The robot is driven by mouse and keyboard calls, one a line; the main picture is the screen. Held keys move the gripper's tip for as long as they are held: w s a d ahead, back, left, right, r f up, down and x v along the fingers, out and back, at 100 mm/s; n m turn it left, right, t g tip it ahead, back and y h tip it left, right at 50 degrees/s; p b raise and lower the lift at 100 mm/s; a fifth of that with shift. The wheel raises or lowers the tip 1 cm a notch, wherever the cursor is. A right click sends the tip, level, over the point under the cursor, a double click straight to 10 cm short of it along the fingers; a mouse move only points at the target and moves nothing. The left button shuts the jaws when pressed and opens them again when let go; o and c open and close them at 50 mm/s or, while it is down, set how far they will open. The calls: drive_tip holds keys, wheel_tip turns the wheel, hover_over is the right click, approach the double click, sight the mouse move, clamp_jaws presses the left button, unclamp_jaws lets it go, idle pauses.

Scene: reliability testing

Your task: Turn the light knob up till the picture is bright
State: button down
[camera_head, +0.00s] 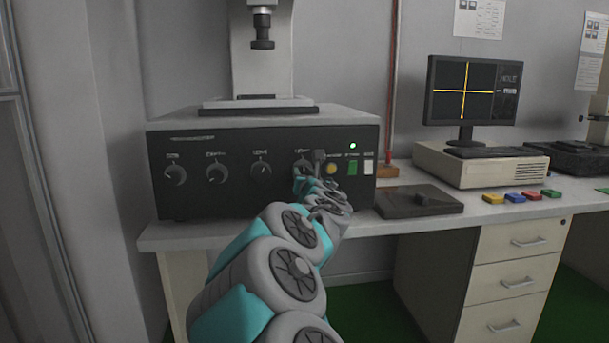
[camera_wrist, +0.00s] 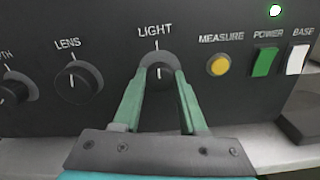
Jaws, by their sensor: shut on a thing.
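The light knob (camera_wrist: 158,60) is a dark round dial under the word LIGHT on the black front panel (camera_wrist: 210,100). In the wrist view, my gripper (camera_wrist: 160,78) has its two green fingers on either side of the knob, shut on it. The knob's white mark looks to be near the bottom, between the fingers; the fingers hide its sides. In the head view, my gripper (camera_head: 306,166) reaches the panel at the rightmost knob and covers part of it. The monitor (camera_head: 468,92) shows a dark picture with a bright yellow cross.
Left of the light knob sits the lens knob (camera_wrist: 78,82). To the right are a yellow measure button (camera_wrist: 218,65), a green power switch (camera_wrist: 264,61) and a white base switch (camera_wrist: 298,59). A green-white lamp (camera_wrist: 276,11) glows above. A dark flat box (camera_head: 418,201) lies right of the unit.

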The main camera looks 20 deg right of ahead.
drive_tip(key=shift+m, duration=0.3)
drive_tip(key=m, duration=0.3)
drive_tip(key=shift+f+m+b, duration=0.1)
drive_tip(key=shift+m+b, duration=0.2)
drive_tip(key=m, duration=0.4)
drive_tip(key=shift+m, duration=0.3)
drive_tip(key=shift+m+b, duration=3.8)
drive_tip(key=shift+m, duration=6.6)
drive_tip(key=shift+c, duration=2.2)
unclamp_jaws()
